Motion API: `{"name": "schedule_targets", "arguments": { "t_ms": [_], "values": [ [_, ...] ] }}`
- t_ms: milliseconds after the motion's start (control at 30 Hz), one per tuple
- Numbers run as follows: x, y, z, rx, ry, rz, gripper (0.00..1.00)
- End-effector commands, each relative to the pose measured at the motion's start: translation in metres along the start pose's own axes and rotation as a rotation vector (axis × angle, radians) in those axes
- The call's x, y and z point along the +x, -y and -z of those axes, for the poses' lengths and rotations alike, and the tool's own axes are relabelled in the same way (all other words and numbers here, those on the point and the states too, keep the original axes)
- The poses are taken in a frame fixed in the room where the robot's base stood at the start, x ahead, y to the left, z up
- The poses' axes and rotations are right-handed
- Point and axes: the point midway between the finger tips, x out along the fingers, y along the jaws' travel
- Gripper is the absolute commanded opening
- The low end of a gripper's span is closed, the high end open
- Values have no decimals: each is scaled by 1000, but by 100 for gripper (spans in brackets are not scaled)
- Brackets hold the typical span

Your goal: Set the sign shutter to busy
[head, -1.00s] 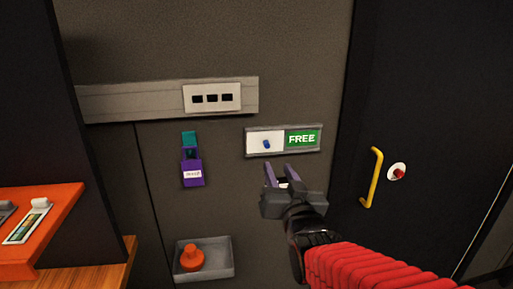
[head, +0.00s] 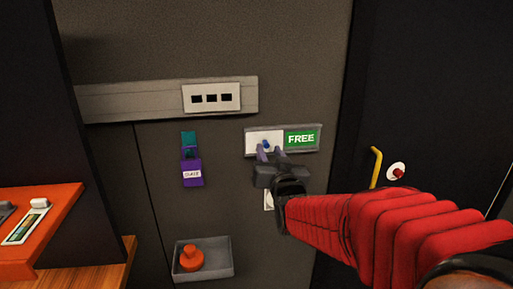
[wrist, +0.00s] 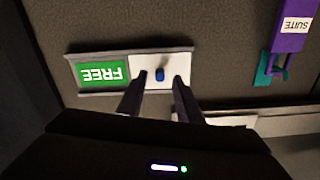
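The sign (head: 282,127) is a grey-framed strip on the wall. Its right part shows green with the word FREE (head: 301,139). Its left part is a white shutter plate (head: 255,136) with a small blue knob (head: 267,143). In the wrist view the sign is upside down, with the blue knob (wrist: 160,75) between and just beyond my fingertips. My gripper (head: 269,152) is open just below the knob, its two purple-grey fingers pointing at it. In the wrist view my gripper (wrist: 158,82) holds nothing. Whether a finger touches the plate I cannot tell.
A purple and teal SUITE tag (head: 192,172) hangs left of the sign. Above is a grey rail with a slotted plate (head: 211,97). Below left, a grey tray (head: 220,262) holds an orange knob (head: 191,258). A dark door with a yellow handle (head: 376,168) is at right.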

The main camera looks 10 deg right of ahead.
Motion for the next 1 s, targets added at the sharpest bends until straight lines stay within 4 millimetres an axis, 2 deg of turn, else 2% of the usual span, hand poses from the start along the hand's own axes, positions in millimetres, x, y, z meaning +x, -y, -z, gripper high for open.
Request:
{"name": "schedule_targets", "arguments": {
  "t_ms": [233,633,1000],
  "values": [
    [23,0,-1,0,1,0,32],
    [27,0,0,0,0,0,32],
    [27,1,0,0,0,1,6]
  ]
}}
